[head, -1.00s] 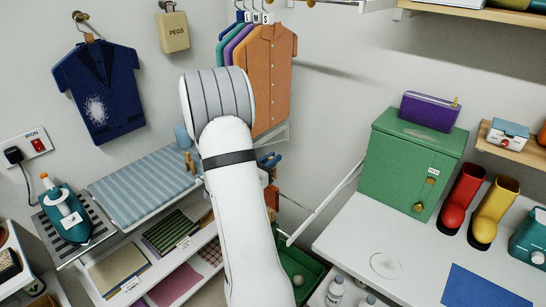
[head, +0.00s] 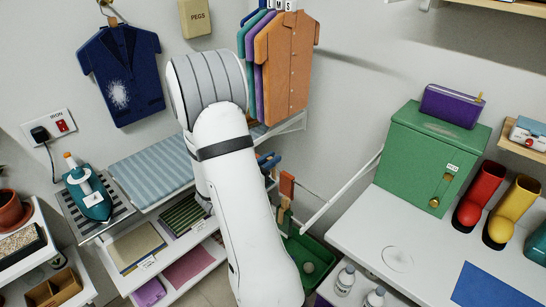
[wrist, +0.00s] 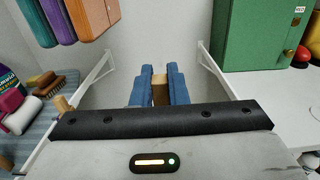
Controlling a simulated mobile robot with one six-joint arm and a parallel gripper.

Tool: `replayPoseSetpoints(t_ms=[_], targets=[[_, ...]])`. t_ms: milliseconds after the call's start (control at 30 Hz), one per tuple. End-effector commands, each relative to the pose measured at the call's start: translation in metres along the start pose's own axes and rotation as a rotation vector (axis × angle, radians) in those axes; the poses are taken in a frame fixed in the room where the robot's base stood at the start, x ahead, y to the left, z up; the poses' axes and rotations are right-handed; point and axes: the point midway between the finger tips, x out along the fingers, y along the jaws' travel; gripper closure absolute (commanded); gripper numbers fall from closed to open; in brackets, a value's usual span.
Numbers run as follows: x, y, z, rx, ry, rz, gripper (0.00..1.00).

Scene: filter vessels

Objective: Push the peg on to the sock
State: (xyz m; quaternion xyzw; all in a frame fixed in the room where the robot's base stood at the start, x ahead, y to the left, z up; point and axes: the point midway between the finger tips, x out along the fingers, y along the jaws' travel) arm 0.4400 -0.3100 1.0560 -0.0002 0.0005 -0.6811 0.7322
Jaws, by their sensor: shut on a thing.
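My gripper (wrist: 158,86) is shut on a wooden peg (wrist: 160,90), which shows between its two blue fingers in the wrist view. In the head view my gripper (head: 268,161) is largely hidden behind my white arm, with only blue finger parts showing. A small orange-red piece (head: 287,185) hangs by a thin line just below and right of it, with a tan piece (head: 284,212) under it. I cannot tell whether either is the sock. No sock is clearly seen in the wrist view, where the fingers face a bare wall.
A striped ironing board (head: 150,172) with an iron (head: 90,197) stands left. Shirts (head: 285,65) hang behind the arm. A green cabinet (head: 425,160) and boots (head: 480,195) stand on the right counter (head: 400,225). A green crate (head: 318,283) lies below.

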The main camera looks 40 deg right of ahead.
Motion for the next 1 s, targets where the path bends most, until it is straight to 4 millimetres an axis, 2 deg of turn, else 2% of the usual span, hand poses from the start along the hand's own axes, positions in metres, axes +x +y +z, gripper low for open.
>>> replayPoseSetpoints(t_ms=[367, 1000], targets=[[-0.032, 0.001, 0.001, 0.0, 0.0, 0.003, 1.0], [-0.032, 0.001, -0.055, -0.001, 0.0, 0.002, 1.0]])
